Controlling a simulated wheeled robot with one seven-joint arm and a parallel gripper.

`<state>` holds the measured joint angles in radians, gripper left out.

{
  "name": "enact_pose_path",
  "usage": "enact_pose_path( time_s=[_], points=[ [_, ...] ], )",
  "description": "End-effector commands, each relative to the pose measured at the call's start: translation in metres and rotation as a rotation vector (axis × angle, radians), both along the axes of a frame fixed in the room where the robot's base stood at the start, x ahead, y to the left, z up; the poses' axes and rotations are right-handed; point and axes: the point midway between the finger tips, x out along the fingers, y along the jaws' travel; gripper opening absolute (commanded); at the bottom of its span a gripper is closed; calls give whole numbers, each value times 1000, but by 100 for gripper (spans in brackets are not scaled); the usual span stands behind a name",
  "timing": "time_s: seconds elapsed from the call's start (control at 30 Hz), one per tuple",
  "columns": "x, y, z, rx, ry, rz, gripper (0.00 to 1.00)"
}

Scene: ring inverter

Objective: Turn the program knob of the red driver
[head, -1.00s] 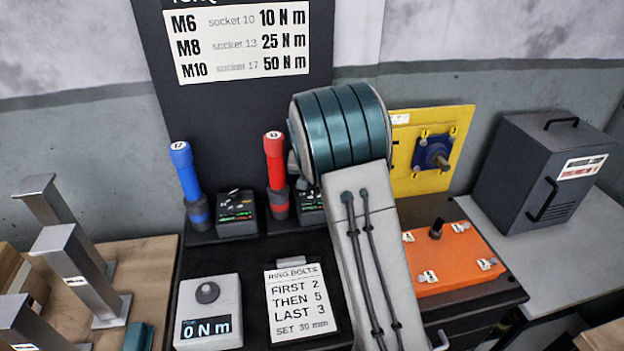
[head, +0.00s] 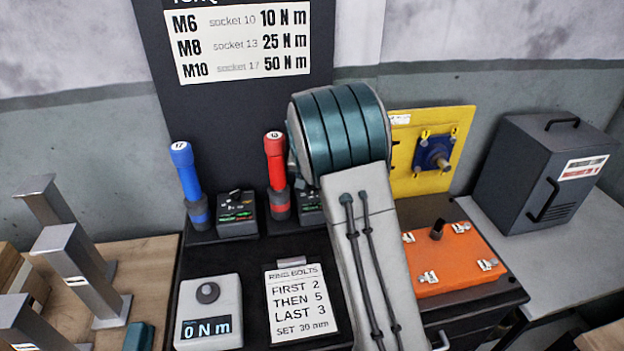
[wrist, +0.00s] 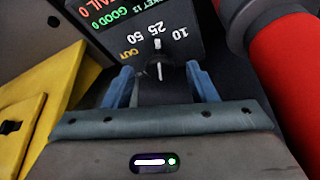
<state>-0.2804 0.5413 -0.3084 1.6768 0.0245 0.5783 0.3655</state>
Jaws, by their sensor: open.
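The red driver (head: 276,172) stands upright in a dark holder on the bench, marked 13 on its cap. In the wrist view the red driver (wrist: 288,90) fills the right side. Its dark control box (head: 309,204) is partly hidden by my arm in the head view. In the wrist view the program knob (wrist: 159,70) sits below the marks OUT, 50, 25 and 10, its white pointer line toward 25. My gripper (wrist: 162,84) is open, with one blue finger on each side of the knob; I cannot tell whether either touches it. The head view hides my fingers behind my arm.
A blue driver (head: 190,184) with its own box (head: 237,214) stands to the left. A white torque tester (head: 208,311) reads 0 Nm. A ring-bolts card (head: 300,303) lies in front. An orange plate (head: 454,259) and yellow panel (head: 421,150) are to the right.

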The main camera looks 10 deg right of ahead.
Motion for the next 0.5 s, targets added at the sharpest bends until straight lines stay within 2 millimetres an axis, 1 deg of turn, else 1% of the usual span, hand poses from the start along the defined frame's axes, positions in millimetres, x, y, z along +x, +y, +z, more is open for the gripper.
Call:
enact_pose_path(
  time_s=[0.17,0.4,0.5],
  points=[
    [-9,5,25,2,-6,2,52],
    [-30,11,77,1,-6,1,52],
    [-36,14,95,1,-6,1,52]
  ],
)
